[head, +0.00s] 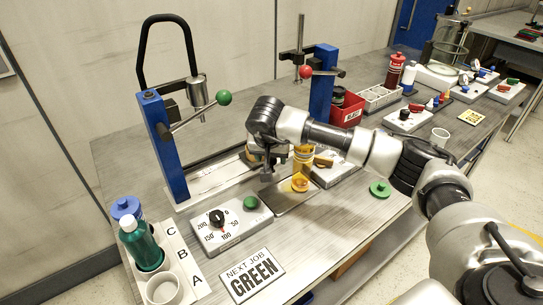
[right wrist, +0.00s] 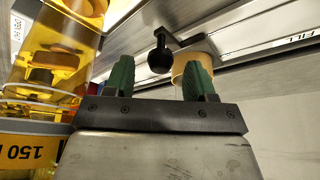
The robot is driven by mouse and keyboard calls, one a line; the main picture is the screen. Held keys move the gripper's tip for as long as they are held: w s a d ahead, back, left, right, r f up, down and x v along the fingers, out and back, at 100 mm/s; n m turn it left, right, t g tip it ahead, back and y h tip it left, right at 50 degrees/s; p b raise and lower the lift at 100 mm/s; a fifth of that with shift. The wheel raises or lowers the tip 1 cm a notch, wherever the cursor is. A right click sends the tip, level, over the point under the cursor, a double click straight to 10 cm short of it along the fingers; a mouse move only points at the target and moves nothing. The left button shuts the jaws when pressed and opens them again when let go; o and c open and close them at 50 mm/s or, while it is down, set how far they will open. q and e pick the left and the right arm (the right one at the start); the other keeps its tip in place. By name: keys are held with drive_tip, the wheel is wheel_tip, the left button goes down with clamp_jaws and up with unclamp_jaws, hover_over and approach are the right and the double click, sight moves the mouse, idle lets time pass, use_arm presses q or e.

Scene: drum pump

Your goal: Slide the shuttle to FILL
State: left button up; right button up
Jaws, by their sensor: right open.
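In the right wrist view, the shuttle's black knob (right wrist: 161,56) stands on a dark arm at the metal rail (right wrist: 240,45). A yellow-orange cup (right wrist: 191,58) sits beside the knob, partly hidden by a finger. My right gripper (right wrist: 161,80) is open, its two green fingers apart, with the knob showing beyond the gap. Nothing is seen between the fingers. In the head view my right gripper (head: 268,174) is low at the rail between the blue posts and hides most of the shuttle. My left gripper is out of view.
A clear yellow container (right wrist: 45,65) stands close left of my gripper in the wrist view. In the head view, a dial box (head: 230,226), a NEXT JOB GREEN card (head: 252,275) and a green bottle (head: 140,245) stand in front. Blue posts (head: 166,150) flank the rail.

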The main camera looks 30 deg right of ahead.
drive_tip(key=shift+w+d+f, duration=0.15)
drive_tip(key=shift+f, duration=0.25)
drive_tip(key=shift+w+f, duration=0.15)
drive_tip(key=shift+f, duration=0.2)
drive_tip(key=shift+c, duration=1.7)
clamp_jaws()
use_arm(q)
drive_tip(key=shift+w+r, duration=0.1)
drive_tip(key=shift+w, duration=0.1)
